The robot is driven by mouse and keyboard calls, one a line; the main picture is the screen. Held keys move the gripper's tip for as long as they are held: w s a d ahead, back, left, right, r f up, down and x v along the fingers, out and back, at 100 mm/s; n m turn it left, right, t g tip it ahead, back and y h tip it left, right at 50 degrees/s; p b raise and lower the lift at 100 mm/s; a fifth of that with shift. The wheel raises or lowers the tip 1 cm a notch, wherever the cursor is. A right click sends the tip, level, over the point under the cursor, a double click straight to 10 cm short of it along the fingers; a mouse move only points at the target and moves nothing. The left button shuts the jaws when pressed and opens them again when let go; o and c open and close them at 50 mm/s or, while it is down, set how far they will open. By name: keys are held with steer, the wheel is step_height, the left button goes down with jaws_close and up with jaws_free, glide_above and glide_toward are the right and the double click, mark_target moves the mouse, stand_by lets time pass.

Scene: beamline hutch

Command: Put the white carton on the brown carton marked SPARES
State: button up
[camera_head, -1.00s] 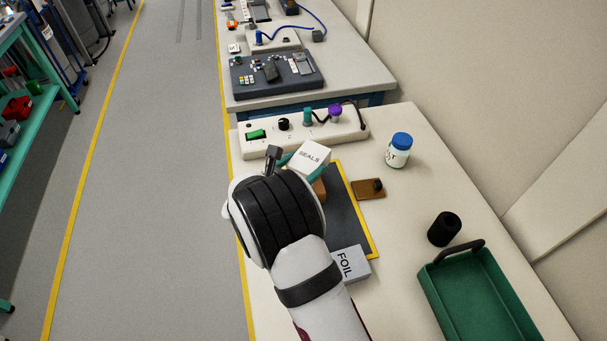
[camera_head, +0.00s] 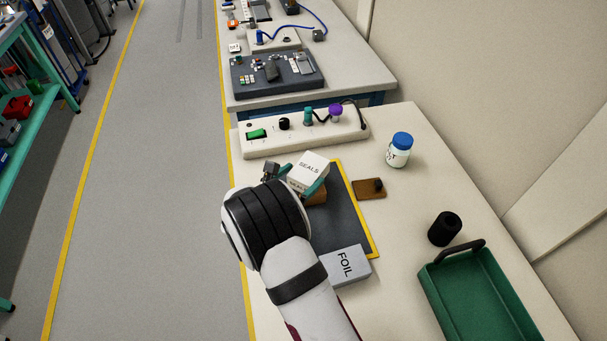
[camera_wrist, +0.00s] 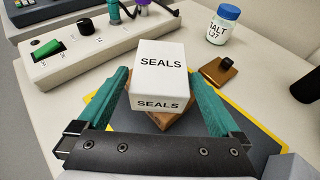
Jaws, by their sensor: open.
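The white carton marked SEALS (camera_head: 309,168) sits on top of a brown carton (camera_head: 317,197), turned somewhat relative to it. In the wrist view the white carton (camera_wrist: 160,72) covers most of the brown carton (camera_wrist: 172,122), and no SPARES marking shows. My gripper (camera_wrist: 160,84) is open, with one teal finger on each side of the white carton and gaps visible beside it. In the head view my gripper (camera_head: 299,179) is partly hidden by my wrist.
The cartons are over a dark mat with a yellow edge (camera_head: 351,218). A white power strip (camera_head: 290,133) lies behind. A blue-capped jar (camera_head: 398,152), brown block (camera_head: 369,189), black cylinder (camera_head: 444,229) and green tray (camera_head: 470,300) are right.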

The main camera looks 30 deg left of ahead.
steer(key=v, duration=1.1)
steer(key=w+d+r+m+g+h, duration=0.2)
steer(key=d+r+m+h, duration=0.15)
steer(key=d+m, duration=0.45)
steer(key=w+d+r+m+g+h, duration=0.25)
steer(key=d+r+m, duration=0.2)
steer(key=d, duration=0.85)
steer(key=s+d+r+m+g+h, duration=0.15)
steer(key=s+d+m+g, duration=0.25)
steer(key=d+m, duration=0.5)
steer(key=s+d+m+g+y, duration=0.2)
steer(key=s+d+m+g, duration=0.3)
steer(key=s+d+m, duration=0.3)
steer(key=s+a+r+m+y, duration=0.1)
steer(key=s+a+m+y, duration=0.2)
steer(key=s+m+y, duration=0.4)
steer(key=s+m, duration=0.3)
steer(key=m, duration=0.2)
steer(key=shift+a+r, duration=0.15)
steer(key=shift+a, duration=0.15)
